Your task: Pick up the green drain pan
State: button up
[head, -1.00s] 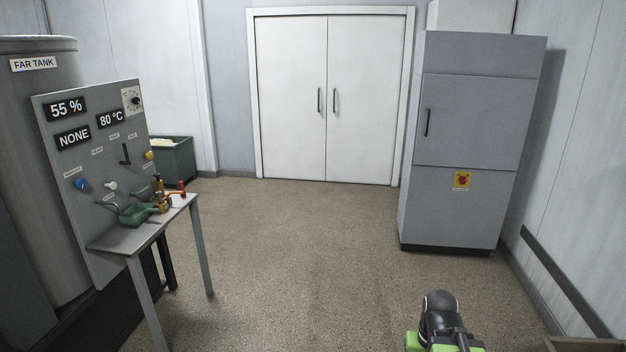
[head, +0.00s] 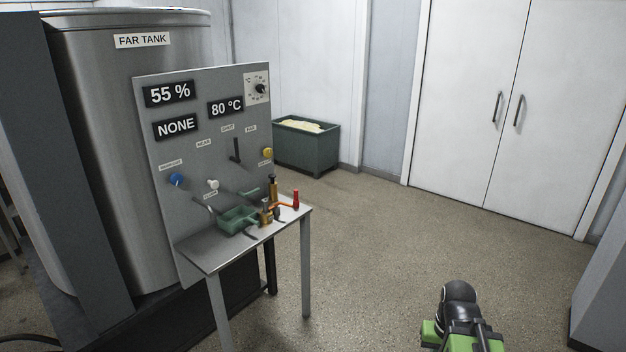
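The green drain pan (head: 238,221) sits on the small grey side table (head: 205,255) in front of the tank's control panel. It is a shallow dark green tray near the middle of the tabletop, with several small tools to its right. My arm (head: 460,318), black and bright green, shows only at the bottom edge, right of centre, well apart from the table. My gripper's fingers cannot be made out, so I cannot tell whether it is open or shut.
The control panel (head: 200,105) with knobs and a lever stands behind the table. Orange and red tools (head: 295,200) lie at the table's right end. A dark green bin (head: 306,150) stands by the back wall. The floor (head: 370,260) right of the table is clear.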

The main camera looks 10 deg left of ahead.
aim_at(235, 220)
jog(key=u, duration=1.15)
jog(key=i, duration=1.75)
jog(key=u, duration=0.9)
